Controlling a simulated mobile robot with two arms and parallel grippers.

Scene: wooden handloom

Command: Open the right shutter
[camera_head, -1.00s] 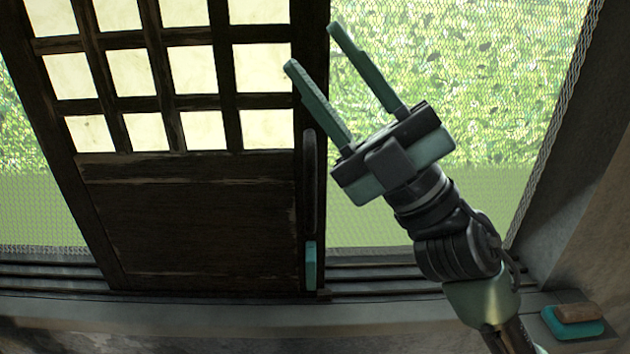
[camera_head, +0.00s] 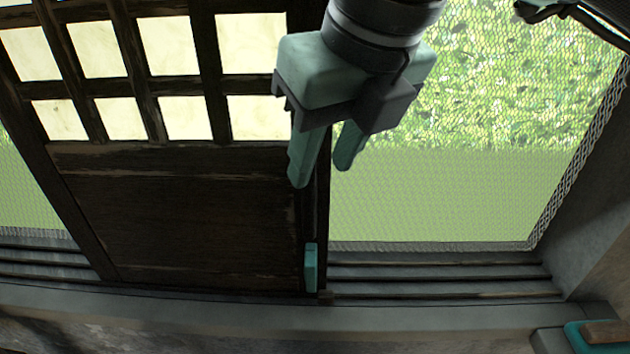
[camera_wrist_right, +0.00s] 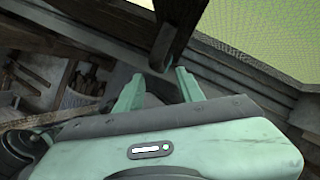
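The right shutter (camera_head: 190,225) is a dark wooden panel with pale panes in its upper part. A dark upright handle runs along its right edge, mostly hidden behind my gripper. A small teal piece (camera_head: 310,267) sits low on that edge. My right gripper (camera_head: 322,170) comes down from above with its two teal fingers apart, in front of the shutter's right edge. In the right wrist view the fingers (camera_wrist_right: 158,80) are apart, with a dark wooden bar (camera_wrist_right: 178,35) just beyond and between them. Contact cannot be told. My left gripper is not in view.
Wire mesh (camera_head: 430,200) over a green outdoor scene fills the opening right of the shutter. Rails of the sill track (camera_head: 440,275) run below, clear on the right. A grey wall (camera_head: 590,220) bounds the right. A teal and brown object (camera_head: 585,338) lies at the lower right corner.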

